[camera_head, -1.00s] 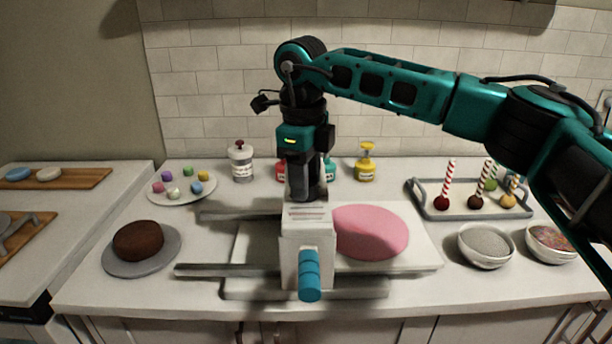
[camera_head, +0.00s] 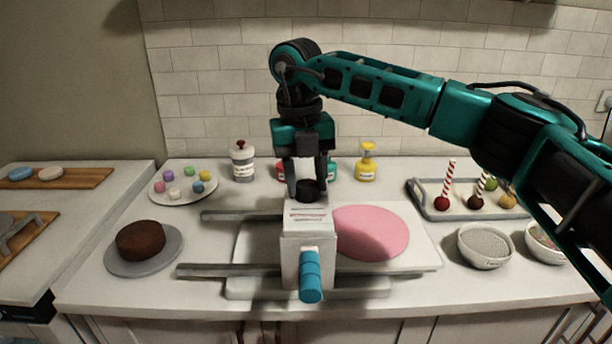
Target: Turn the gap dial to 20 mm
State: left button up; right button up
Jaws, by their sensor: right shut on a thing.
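The gap dial is a black round knob (camera_head: 308,192) on top of a white housing (camera_head: 307,250), which has small printed markings too blurred to read. My right gripper (camera_head: 307,184) points straight down from above, with one finger on each side of the knob, and is shut on it. A blue-banded handle (camera_head: 310,276) sticks out of the housing's front. Just right of the housing is a flat round pink slab (camera_head: 372,233) on a white base. The dial's setting cannot be made out. My left gripper is not in view.
Grey rails (camera_head: 222,271) run left from the housing. A brown cake on a grey turntable (camera_head: 161,262) stands at left, a plate of coloured pieces (camera_head: 196,197) behind it. Bottles, a tray (camera_head: 428,208) of cake pops and a bowl (camera_head: 485,262) stand behind and right.

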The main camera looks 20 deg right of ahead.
aim_at(301, 183)
jog(key=shift+m, duration=2.1)
jog(key=o, duration=1.1)
jog(key=shift+c, duration=0.2)
jog(key=shift+w+r, duration=0.1)
jog(key=shift+r, duration=0.45)
notch_tip(301, 183, up, 12)
jog(key=shift+w+a+f+p, duration=0.15)
jog(key=shift+a+p, duration=0.2)
jog(key=shift+a, duration=0.05)
